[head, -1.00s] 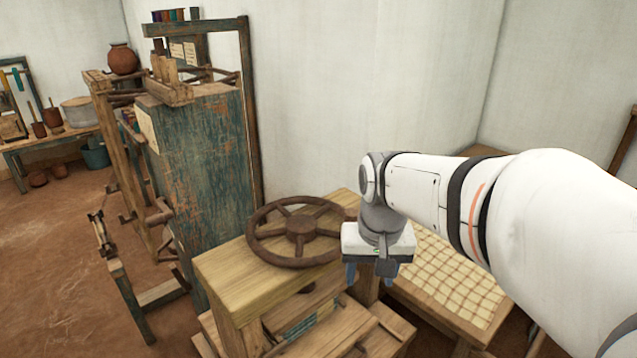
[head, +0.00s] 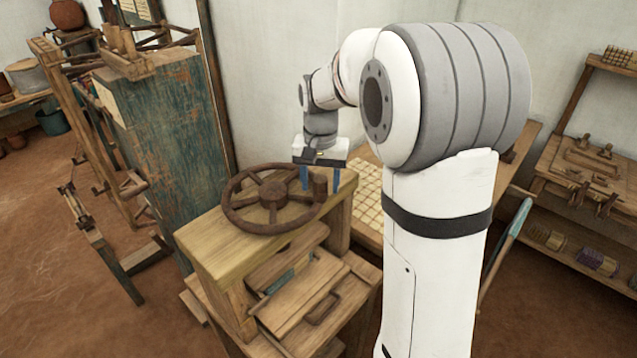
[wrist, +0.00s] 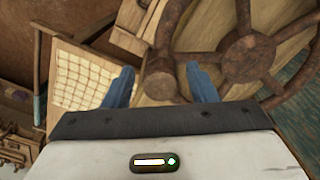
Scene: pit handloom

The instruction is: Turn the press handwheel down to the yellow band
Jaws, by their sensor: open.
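The press handwheel (head: 272,198) is a rusty brown spoked wheel lying flat above the wooden press top (head: 215,240). A knob-like handle (head: 320,188) stands up at its right rim. My gripper (head: 320,185) points down over the right side of the wheel, its blue fingers at the handle. In the wrist view the open fingers (wrist: 160,82) lie on either side of the handle (wrist: 160,78), with the wheel hub (wrist: 248,56) to the right. I cannot tell whether a finger touches the handle. No yellow band is visible in these frames.
A tall blue-green wooden cabinet (head: 165,140) stands just left of the press. A woven checked cloth (head: 368,200) lies on a bench behind and right. A shelf rack (head: 580,180) is at the far right. Brown floor (head: 60,290) is open at the left.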

